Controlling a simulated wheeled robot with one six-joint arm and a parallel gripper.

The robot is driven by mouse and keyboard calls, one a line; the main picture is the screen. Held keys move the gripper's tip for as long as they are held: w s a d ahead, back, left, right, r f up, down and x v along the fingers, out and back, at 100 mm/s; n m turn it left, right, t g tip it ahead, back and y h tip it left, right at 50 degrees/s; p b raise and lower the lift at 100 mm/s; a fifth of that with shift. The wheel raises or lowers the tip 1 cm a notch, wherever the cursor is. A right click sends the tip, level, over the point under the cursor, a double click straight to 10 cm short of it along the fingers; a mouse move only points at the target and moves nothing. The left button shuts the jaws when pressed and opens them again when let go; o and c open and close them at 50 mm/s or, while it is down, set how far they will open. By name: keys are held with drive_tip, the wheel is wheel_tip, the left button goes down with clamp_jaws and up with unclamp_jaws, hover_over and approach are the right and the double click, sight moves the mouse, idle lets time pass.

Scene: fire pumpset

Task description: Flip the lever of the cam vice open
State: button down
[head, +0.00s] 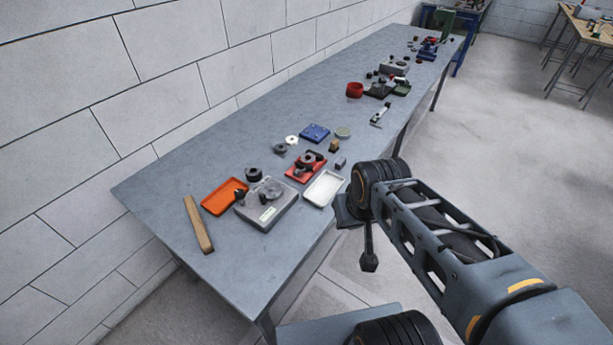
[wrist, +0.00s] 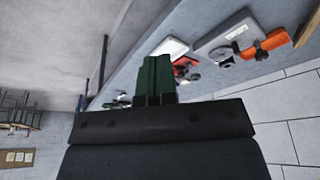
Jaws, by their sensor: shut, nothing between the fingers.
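No cam vice lever shows clearly in either view. A small red fixture (head: 305,167) with grey and dark parts on top stands on the workbench, and I cannot tell whether it is the cam vice. It also shows in the wrist view (wrist: 181,67), partly hidden by my fingers. A dark fixture (head: 378,89) and a blue one (head: 428,50) stand farther along the bench. My gripper (head: 369,262) hangs beside the bench's front edge, apart from all these things. In the wrist view its green fingers (wrist: 155,78) are together and empty.
The long grey workbench (head: 160,190) runs along a block wall. Near the red fixture are a white tray (head: 323,188), a grey boxy device (head: 266,216), an orange tray (head: 219,201) and a wooden bar (head: 197,224).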

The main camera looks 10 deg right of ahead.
drive_tip(key=w+a+f+m+y+b, duration=0.1)
drive_tip(key=w+f+m+y+b, duration=0.6)
drive_tip(key=f+m+b, duration=0.6)
drive_tip(key=w+d+f+m+t+y+b, duration=0.2)
drive_tip(key=w+d+m+t+y+b, duration=0.3)
drive_tip(key=w+d+m+b, duration=0.6)
drive_tip(key=w+m+t, duration=0.1)
drive_tip(key=w, duration=0.2)
drive_tip(key=shift+f+t+b, duration=0.3)
drive_tip(key=shift+f+t, duration=0.1)
drive_tip(key=shift+w, duration=0.1)
